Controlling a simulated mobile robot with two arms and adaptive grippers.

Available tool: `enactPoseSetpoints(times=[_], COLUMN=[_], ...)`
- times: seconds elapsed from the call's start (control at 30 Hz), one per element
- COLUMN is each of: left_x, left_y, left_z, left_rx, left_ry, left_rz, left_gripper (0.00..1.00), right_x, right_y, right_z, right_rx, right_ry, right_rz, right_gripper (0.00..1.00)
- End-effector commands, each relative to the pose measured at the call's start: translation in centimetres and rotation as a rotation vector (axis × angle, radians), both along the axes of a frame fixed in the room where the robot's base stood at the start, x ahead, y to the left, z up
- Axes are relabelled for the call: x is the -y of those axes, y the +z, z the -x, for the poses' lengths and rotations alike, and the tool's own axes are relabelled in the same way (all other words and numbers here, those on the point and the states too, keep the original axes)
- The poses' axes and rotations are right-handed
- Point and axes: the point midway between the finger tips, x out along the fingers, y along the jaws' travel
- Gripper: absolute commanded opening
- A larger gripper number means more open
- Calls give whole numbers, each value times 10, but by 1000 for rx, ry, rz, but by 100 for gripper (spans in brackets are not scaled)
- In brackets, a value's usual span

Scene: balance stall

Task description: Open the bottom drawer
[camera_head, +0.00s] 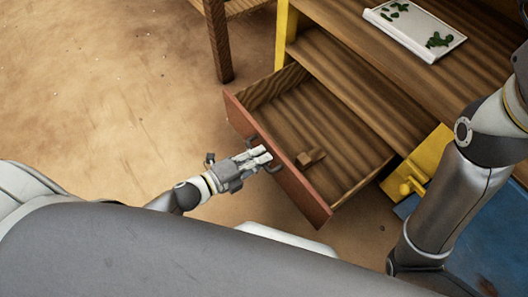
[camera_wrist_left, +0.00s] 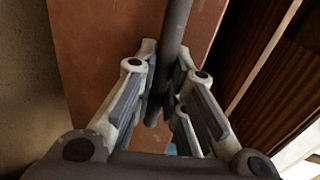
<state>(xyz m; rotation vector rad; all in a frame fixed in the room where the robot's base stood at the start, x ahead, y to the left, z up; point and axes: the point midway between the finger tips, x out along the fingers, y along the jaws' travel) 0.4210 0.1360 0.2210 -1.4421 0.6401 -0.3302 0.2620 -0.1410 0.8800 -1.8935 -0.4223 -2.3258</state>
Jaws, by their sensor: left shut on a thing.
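The bottom drawer (camera_head: 335,150) stands pulled out from the wooden cabinet in the head view. Its reddish front panel (camera_head: 310,200) faces me, and a dark bar handle (camera_head: 273,167) is on that panel. My left gripper (camera_head: 262,157) is at the front panel, shut on the handle. In the left wrist view the dark handle bar (camera_wrist_left: 174,30) runs between the fingers of my left gripper (camera_wrist_left: 163,112), with the reddish panel (camera_wrist_left: 90,50) behind it. My right arm shows at the right of the head view, but its gripper is out of sight.
A small wooden block (camera_head: 311,157) lies inside the drawer. A white tray (camera_head: 405,35) with green pieces lies on the cabinet top. A yellow part with a knob (camera_head: 411,186) stands right of the drawer, by a blue surface (camera_head: 490,235). The floor (camera_head: 110,110) on the left is clear.

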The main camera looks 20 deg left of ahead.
Motion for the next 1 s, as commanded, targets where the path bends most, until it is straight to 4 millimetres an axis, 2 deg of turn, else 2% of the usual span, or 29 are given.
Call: enactPoseSetpoints(times=[0.27,0.3,0.47,0.83,1.0], left_x=[1,1,1,-2,-12], left_y=[0,0,0,0,3], left_z=[1,1,0,2,17], left_rx=[-1,-1,-1,-1,-3], left_ry=[-2,-2,-1,0,-1], left_rz=[1,1,1,0,-1], left_gripper=[0,15,35,35,35], right_x=[0,0,0,0,0], right_y=[0,0,0,-2,-1], right_z=[0,0,0,-3,-2], right_rx=[1,1,0,-8,-4], right_ry=[0,0,0,0,0], right_rz=[0,0,0,-1,-1], right_gripper=[40,40,40,40,40])
